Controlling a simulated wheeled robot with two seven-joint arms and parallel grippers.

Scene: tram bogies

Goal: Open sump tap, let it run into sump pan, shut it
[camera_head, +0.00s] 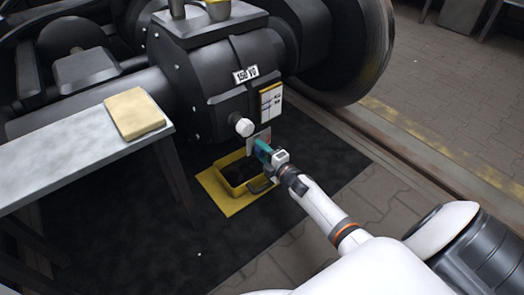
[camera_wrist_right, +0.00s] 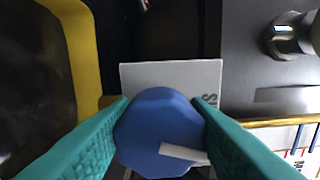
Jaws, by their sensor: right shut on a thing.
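The sump tap shows in the right wrist view as a round blue knob (camera_wrist_right: 160,130) with a white bar mark at its lower right. My right gripper (camera_head: 262,150) has its teal fingers on both sides of the knob and is shut on it. The fingers hide most of the tap in the head view. The yellow sump pan (camera_head: 223,178) stands on the floor below and just left of the gripper, and its inside looks dark. Its rim (camera_wrist_right: 84,45) fills the left of the right wrist view. I see no running liquid. My left gripper is not in view.
A white plate (camera_wrist_right: 140,75) with partly hidden letters is behind the knob. A pale round cap (camera_head: 243,127) sticks out of the dark housing (camera_head: 210,80) above left. A grey bench (camera_head: 70,150) with a yellow cloth (camera_head: 134,112) stands at left. A large wheel (camera_head: 345,60) is at upper right.

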